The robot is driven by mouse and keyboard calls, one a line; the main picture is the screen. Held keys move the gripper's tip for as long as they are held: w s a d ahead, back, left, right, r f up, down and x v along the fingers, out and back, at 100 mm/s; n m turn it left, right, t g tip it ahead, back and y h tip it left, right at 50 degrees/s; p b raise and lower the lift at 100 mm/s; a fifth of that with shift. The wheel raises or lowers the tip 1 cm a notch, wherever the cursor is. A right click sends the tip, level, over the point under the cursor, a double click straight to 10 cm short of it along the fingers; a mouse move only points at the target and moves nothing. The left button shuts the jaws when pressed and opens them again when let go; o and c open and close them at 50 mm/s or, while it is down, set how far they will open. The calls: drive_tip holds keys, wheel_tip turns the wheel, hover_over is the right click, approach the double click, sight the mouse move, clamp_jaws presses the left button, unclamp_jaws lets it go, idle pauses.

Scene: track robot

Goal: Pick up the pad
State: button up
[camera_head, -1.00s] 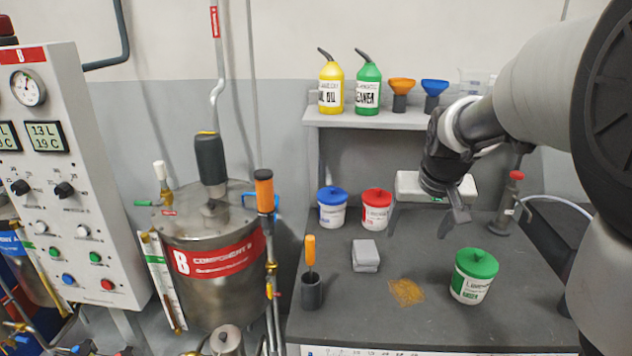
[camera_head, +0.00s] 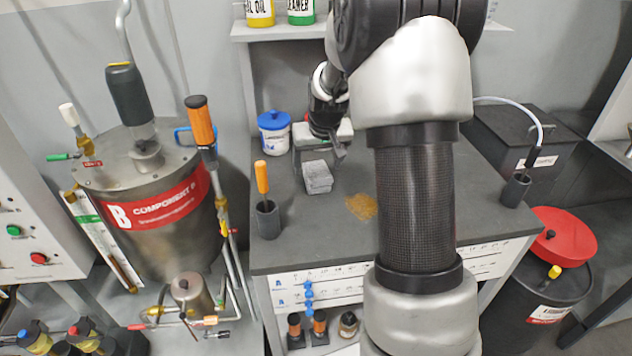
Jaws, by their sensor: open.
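The pad, seemingly the small light grey block (camera_head: 317,178), lies on the dark grey worktop left of an orange-brown patch. My gripper (camera_head: 319,155) is open and empty, just behind and above the block in the picture. Its fingers point down, one at each side. The exact height gap between the fingers and the block cannot be told. My arm covers the right middle of the worktop.
An orange-handled tool stands in a dark cup (camera_head: 267,219) left of the block. A blue-lidded tub (camera_head: 274,134) stands behind. The orange-brown patch (camera_head: 361,206) lies to the right. A steel tank (camera_head: 150,200) stands left of the worktop (camera_head: 325,245).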

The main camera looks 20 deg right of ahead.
sight(318, 174)
drive_tip(key=x, duration=0.7)
drive_tip(key=shift+w+d+f+b, duration=0.15)
drive_tip(key=shift+d+f+b, duration=0.05)
drive_tip(key=shift+d+b, duration=0.1)
drive_tip(key=c, duration=1.3)
